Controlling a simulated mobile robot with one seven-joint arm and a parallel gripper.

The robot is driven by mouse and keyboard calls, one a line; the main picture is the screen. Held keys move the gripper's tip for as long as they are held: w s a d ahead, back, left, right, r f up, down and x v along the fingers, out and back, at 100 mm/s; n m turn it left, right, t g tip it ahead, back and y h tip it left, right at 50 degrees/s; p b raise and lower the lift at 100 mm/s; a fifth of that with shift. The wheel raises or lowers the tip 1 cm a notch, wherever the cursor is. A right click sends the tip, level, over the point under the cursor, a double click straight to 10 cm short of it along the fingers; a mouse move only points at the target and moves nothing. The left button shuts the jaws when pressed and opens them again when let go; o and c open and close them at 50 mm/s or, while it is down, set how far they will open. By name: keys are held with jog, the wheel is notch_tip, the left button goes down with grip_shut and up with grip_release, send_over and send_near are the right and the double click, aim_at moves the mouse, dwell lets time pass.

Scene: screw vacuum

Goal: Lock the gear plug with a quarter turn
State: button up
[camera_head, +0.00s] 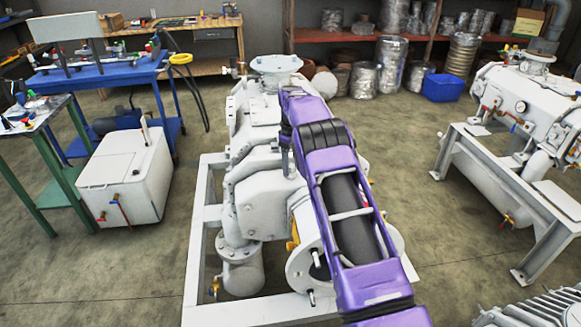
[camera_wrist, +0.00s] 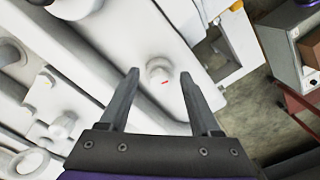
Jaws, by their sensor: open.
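In the wrist view my gripper (camera_wrist: 158,85) is open, with its two grey fingers spread apart and nothing between them in contact. In the head view the white vacuum machine (camera_head: 262,190) stands on a white frame. My purple arm reaches over its right side and hides part of it; the plug and the gripper do not show there.
Bolts and flanges stick out of the machine at the left of the wrist view (camera_wrist: 50,105). In the head view a white tank (camera_head: 125,175) and a blue bench (camera_head: 95,72) stand at left. A second machine (camera_head: 525,100) stands at right. Floor between the machines is clear.

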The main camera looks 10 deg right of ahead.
grip_shut()
dwell(0.3)
jog(key=m+p, duration=0.1)
jog(key=m, duration=0.4)
jog(key=shift+m, duration=0.3)
jog(key=m, duration=0.4)
jog(key=shift+d, duration=0.15)
jog(key=shift+c, duration=0.4)
grip_release()
jog(key=shift+o, duration=0.3)
jog(key=shift+f, duration=0.1)
